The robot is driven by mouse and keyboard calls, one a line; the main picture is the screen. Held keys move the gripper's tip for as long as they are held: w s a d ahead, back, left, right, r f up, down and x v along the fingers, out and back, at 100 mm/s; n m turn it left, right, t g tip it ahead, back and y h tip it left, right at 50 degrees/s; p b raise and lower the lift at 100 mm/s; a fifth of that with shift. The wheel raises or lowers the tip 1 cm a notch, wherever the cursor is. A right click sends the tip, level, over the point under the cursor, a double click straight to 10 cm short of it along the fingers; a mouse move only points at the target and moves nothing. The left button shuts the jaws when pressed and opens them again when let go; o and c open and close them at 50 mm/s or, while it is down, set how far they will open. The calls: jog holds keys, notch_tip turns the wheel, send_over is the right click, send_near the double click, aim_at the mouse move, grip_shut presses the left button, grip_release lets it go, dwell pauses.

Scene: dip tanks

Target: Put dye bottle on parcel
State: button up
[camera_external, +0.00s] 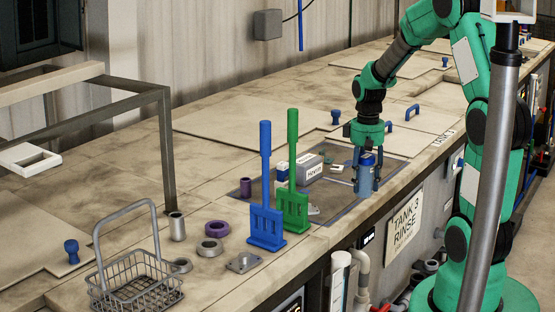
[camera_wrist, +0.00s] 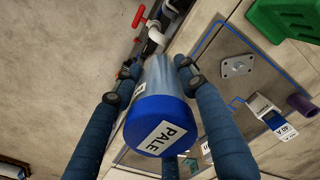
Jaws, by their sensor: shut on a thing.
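The dye bottle (camera_external: 365,181) is a blue-grey cylinder with a dark blue cap, upright at the right part of the dark inset mat. In the wrist view the bottle (camera_wrist: 160,115) shows a white label reading PALE on its cap. My gripper (camera_external: 366,176) points down with its blue fingers closed around the bottle; the fingers also show on both sides of it in the wrist view (camera_wrist: 153,75). I cannot tell whether the bottle's base touches the mat. The parcel (camera_external: 309,168) is a grey box with a white label, lying left of the bottle; I cannot make it out in the wrist view.
Blue (camera_external: 266,190) and green (camera_external: 292,175) long-handled paddles stand in front of the parcel. A small white-and-blue block (camera_external: 283,172) and a purple cylinder (camera_external: 246,187) are near them. A wire basket (camera_external: 135,287) stands front left. The counter behind the mat is mostly clear.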

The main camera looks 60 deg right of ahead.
jog(key=w+d+r+p, duration=0.1)
jog(key=w+r, duration=0.2)
jog(key=w, duration=0.4)
jog(key=w+d+r+p, duration=0.1)
jog(key=w+d+r, duration=0.1)
jog(key=w, duration=0.6)
jog(key=shift+w+r+n, duration=0.25)
jog(key=shift+r+n, duration=0.15)
jog(key=shift+r, duration=0.1)
jog(key=shift+w+d, duration=0.1)
jog(key=shift+d, duration=0.05)
jog(key=p, duration=0.2)
send_over(300, 162)
jog(key=shift+w+d+f, duration=0.15)
jog(key=shift+f, duration=0.65)
jog(key=shift+f, duration=0.1)
jog(key=shift+f, duration=1.65)
jog(key=shift+f, duration=0.1)
jog(key=o, duration=1.3)
jog(key=shift+o, duration=0.2)
